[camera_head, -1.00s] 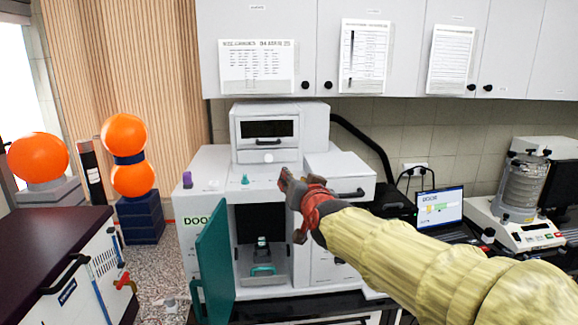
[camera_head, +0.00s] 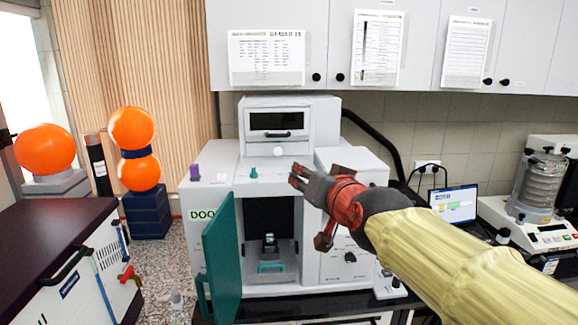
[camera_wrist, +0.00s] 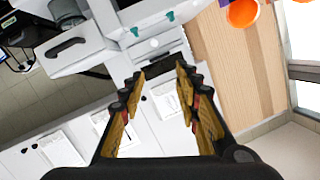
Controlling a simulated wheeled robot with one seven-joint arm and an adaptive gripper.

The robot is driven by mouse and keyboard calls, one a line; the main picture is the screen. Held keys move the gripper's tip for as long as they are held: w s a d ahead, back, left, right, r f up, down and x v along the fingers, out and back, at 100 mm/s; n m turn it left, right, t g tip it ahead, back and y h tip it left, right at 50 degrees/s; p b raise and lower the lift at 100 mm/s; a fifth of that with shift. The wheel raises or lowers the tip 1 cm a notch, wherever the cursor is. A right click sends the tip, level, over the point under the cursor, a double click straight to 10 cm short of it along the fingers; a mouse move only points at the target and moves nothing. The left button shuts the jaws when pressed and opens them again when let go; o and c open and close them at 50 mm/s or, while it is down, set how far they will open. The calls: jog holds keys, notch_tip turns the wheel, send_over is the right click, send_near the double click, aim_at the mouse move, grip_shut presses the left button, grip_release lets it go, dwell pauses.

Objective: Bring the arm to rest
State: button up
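My gripper (camera_head: 299,178) is at the end of my yellow-sleeved arm, in front of the white bench machine (camera_head: 335,265) in the head view. In the wrist view my gripper (camera_wrist: 157,82) has its two fingers well apart, with nothing between them. The machine's teal door (camera_head: 221,262) stands open. Inside its dark chamber is a small item with a teal handle (camera_head: 270,267). My gripper appears apart from the machine; its exact distance cannot be told.
A sieve shaker (camera_head: 540,190) stands at the right, beside a laptop (camera_head: 453,204). Wall cabinets (camera_head: 420,70) hang above. A dark-topped unit (camera_head: 50,235) is at the left, with orange balls (camera_head: 132,128) behind it. Floor shows between that unit and the machine.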

jog(key=s+d+f+n+g+h+b, duration=0.1)
jog(key=s+f+g, duration=0.25)
jog(key=f, duration=0.55)
jog(key=s+f+n+g+b, duration=0.1)
jog(key=s+f+g, duration=0.1)
jog(key=s+f, duration=0.5)
jog(key=s+d+f+g+h+b, duration=0.1)
jog(key=s+d+f+g, duration=0.1)
jog(key=s+d+f, duration=0.4)
jog(key=s+d+f+g+h+b, duration=0.1)
jog(key=s+d+f+g+h, duration=0.1)
jog(key=s+d+f, duration=0.5)
jog(key=s+f, duration=0.4)
jog(key=s, duration=0.2)
jog(key=shift+s+d+f+m+b, duration=0.2)
jog(key=shift+s+f+m+b, duration=0.1)
jog(key=shift+s+m, duration=0.1)
jog(key=shift+c, duration=0.2)
